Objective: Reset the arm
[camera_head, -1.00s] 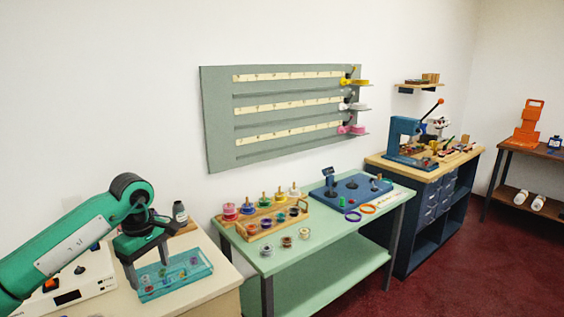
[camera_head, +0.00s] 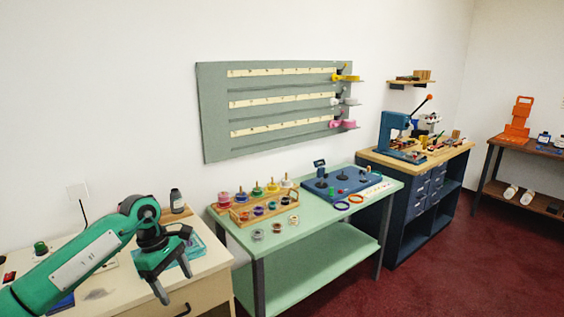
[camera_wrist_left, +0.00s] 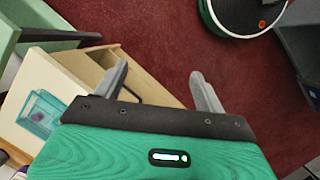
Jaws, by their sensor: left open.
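My left gripper (camera_head: 174,282) is at the lower left in the head view, with its green arm coming in from the left. Its two grey fingers are apart with nothing between them. It hangs in front of the cream counter and its teal tray (camera_head: 191,246), partly covering the tray. In the left wrist view the open fingers (camera_wrist_left: 160,82) reach over dark red floor and the cream cabinet's edge. The teal tray also shows in the left wrist view (camera_wrist_left: 40,110), off to the left. My right gripper is in neither view.
The cream counter (camera_head: 214,257) stands close beside and below the gripper. A green table (camera_head: 285,238) carries a wooden spool rack (camera_head: 226,215) and a blue board (camera_head: 342,184). A dark bottle (camera_head: 177,202) stands at the cream counter's back. Red floor (camera_head: 440,262) is open at right.

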